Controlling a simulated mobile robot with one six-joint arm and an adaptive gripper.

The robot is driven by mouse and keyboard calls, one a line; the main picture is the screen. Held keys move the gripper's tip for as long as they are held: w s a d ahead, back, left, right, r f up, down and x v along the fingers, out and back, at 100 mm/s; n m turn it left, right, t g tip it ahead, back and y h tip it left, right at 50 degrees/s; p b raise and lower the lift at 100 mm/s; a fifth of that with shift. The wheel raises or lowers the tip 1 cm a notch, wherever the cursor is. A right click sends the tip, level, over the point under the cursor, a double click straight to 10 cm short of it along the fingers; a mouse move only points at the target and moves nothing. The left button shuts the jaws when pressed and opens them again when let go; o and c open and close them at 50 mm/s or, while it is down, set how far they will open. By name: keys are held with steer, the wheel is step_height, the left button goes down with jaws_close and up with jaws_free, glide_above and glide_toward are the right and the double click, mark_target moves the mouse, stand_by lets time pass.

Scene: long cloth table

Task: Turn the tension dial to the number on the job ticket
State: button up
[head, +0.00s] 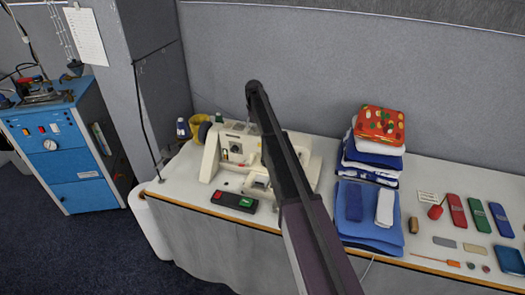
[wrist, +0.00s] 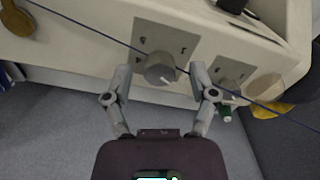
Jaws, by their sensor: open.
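A cream sewing machine (head: 212,160) stands on the table in the head view, partly hidden by my arm. In the wrist view a round grey dial knob (wrist: 158,66) sits on a square grey plate (wrist: 150,35) with dark numbers too small to read surely. A white mark on the knob points to the picture's lower right. My gripper (wrist: 160,72) is open, with one finger on each side of the knob; contact cannot be told. A second plate (wrist: 222,66) with a dial lies to the right, partly behind the right finger. A small printed card (head: 428,197) lies on the table, unreadable.
A dark thread or cord (wrist: 85,22) crosses the wrist view past the knob. A black box with red and green buttons (head: 234,202) lies before the machine. Folded cloths (head: 372,160) stand to its right. A written sheet (head: 86,36) hangs on the pillar.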

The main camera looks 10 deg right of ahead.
mark_target(255, 126)
steer(key=m, duration=0.6)
steer(key=shift+m, duration=0.4)
step_height(255, 126, up, 14)
steer(key=p, duration=1.4)
steer(key=s+f+n+b, duration=0.2)
steer(key=s+f+b, duration=0.4)
steer(key=s, duration=0.4)
steer(key=s+f+n+b, duration=0.1)
steer(key=s+f+b, duration=0.5)
steer(key=s, duration=0.4)
steer(key=shift+a+f+n, duration=0.2)
steer(key=shift+f+n, duration=0.1)
steer(key=shift+n, duration=0.1)
steer(key=s+f+n+b, duration=0.2)
steer(key=s+b, duration=0.1)
steer(key=s, duration=1.1)
steer(key=s+f+n+b, duration=0.3)
steer(key=s, duration=1.1)
steer(key=shift+s+a+f, duration=0.15)
steer(key=shift+s, duration=0.2)
